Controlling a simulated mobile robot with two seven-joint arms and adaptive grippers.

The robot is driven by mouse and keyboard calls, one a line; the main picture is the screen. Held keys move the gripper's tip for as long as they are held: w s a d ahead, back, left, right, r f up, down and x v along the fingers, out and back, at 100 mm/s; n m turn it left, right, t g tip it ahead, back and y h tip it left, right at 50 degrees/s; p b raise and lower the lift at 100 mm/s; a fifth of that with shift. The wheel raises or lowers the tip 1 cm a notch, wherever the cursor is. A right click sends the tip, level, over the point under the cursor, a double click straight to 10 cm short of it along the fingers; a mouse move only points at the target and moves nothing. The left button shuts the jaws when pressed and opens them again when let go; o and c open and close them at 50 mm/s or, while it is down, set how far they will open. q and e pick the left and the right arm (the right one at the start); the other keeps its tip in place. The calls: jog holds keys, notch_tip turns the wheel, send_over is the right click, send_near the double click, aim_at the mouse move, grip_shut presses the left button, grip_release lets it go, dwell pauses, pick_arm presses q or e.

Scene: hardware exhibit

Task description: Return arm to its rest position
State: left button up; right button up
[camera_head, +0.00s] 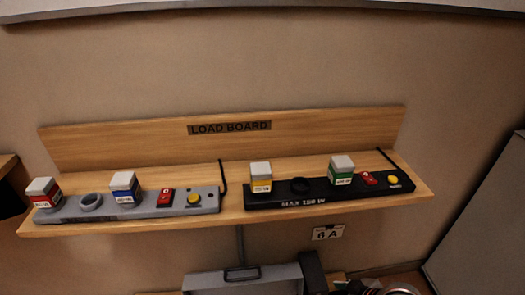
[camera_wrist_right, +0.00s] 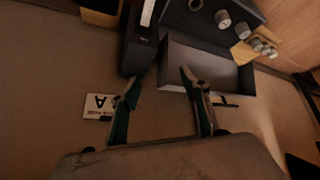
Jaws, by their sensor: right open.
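My right gripper (camera_wrist_right: 159,76) shows in the right wrist view with its two fingers spread apart and nothing between them. Past the fingertips are an open grey box (camera_wrist_right: 205,65) and a dark block (camera_wrist_right: 140,45); I cannot tell whether the fingers touch either. At the bottom right edge of the head view, dark and shiny round parts show that may belong to my right arm. My left gripper is in neither view.
A wooden shelf (camera_head: 235,212) marked LOAD BOARD carries a grey power strip (camera_head: 145,208) and a black power strip (camera_head: 325,196) with plugs. Below are a grey box (camera_head: 240,280) and a 6A label (camera_head: 328,232). A grey panel (camera_head: 485,225) stands at right.

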jog(key=s+a+r+m+t+p, duration=0.2)
jog(key=s+a+r+t+p, duration=0.15)
jog(key=s+r+p, duration=0.5)
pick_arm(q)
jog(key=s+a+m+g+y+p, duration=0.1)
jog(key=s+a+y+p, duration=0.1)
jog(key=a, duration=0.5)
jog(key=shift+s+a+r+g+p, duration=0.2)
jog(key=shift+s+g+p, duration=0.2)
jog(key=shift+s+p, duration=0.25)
pick_arm(e)
jog(key=s+d+r+m+t+h, duration=0.1)
jog(key=s+r, duration=0.4)
jog(key=s, duration=0.6)
jog(key=shift+m, duration=0.3)
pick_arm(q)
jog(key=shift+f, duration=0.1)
